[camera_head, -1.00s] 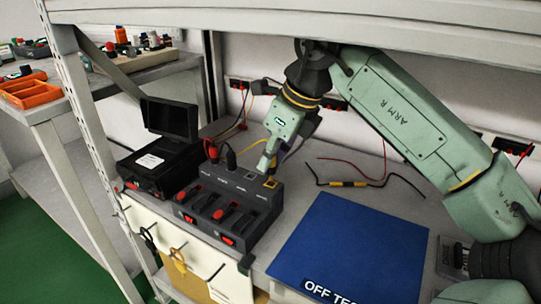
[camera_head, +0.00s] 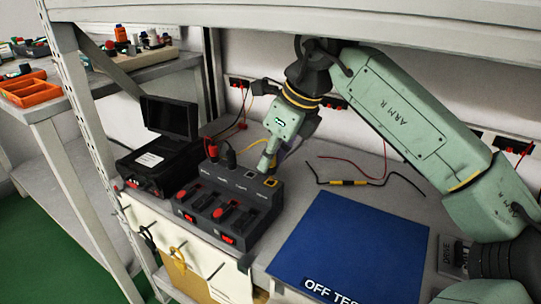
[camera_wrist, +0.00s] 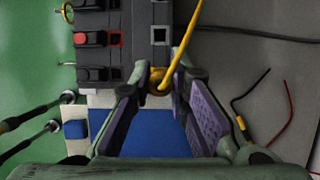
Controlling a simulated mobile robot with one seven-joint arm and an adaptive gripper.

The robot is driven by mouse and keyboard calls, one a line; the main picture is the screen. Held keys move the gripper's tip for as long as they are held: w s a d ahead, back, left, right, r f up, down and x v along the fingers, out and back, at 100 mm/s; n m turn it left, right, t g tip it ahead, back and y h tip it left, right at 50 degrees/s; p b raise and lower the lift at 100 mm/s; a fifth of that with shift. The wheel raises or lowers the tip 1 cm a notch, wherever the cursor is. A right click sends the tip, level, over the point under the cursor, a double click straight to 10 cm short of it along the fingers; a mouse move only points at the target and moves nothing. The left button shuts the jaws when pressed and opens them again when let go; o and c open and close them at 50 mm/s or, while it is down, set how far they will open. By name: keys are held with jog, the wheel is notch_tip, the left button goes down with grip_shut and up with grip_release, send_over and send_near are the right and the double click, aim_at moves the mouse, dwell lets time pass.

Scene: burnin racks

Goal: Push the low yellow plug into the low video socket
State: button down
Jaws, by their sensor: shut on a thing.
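My gripper (camera_head: 265,170) points down over the back right of the dark grey test box (camera_head: 255,199). In the wrist view its fingers (camera_wrist: 163,76) are closed around the yellow plug (camera_wrist: 158,84), with a yellow cable (camera_wrist: 188,42) rising from it. The plug's tip is hidden, so I cannot tell how far it sits in a socket. A yellow-rimmed socket (camera_head: 270,183) shows on the box top, just beside the fingertips. A pale square socket (camera_head: 250,174) lies left of it.
A black monitor unit (camera_head: 168,155) stands left of the box. A blue mat (camera_head: 350,245) lies to the right. Red and black loose leads (camera_head: 375,183) lie behind the mat. A shelf beam (camera_head: 300,15) crosses above my arm.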

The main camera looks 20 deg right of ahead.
jog(key=shift+f+b, duration=0.95)
jog(key=shift+f, duration=0.3)
dwell(1.2)
jog(key=c, duration=1.4)
grip_release()
jog(key=shift+c, duration=0.2)
jog(key=shift+o, duration=0.5)
jog(key=shift+o, duration=1.4)
jog(key=shift+r, duration=0.1)
jog(key=shift+r+p, duration=2.15)
jog(key=shift+r, duration=0.55)
